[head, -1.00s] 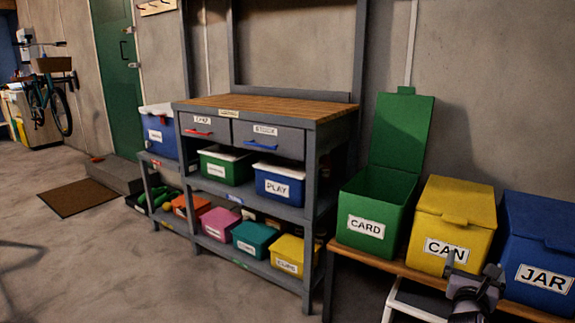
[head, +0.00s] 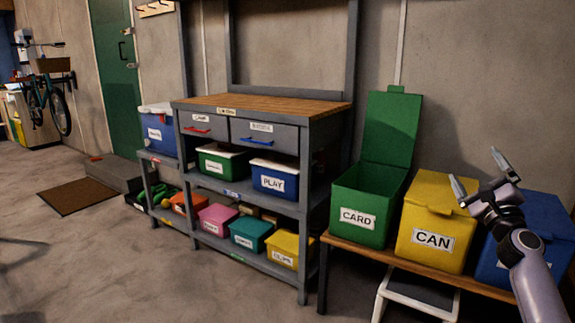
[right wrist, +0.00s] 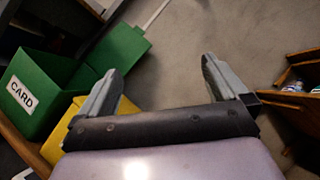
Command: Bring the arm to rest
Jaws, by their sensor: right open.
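My right gripper (head: 476,172) is raised at the right of the head view, in front of the yellow CAN bin and the blue bin. Its two fingers are spread apart with nothing between them. In the right wrist view the same open fingers (right wrist: 160,88) show bare wall or floor between them; I cannot tell which. My right arm partly hides the blue bin (head: 555,225) and its label. My left gripper is not in view.
The green CARD bin (head: 362,207), lid open, and the closed yellow CAN bin (head: 432,215) stand on a wooden bench (head: 345,243). A step stool (head: 420,290) stands in front. A grey workbench (head: 322,125) with drawers and several small bins is left of them.

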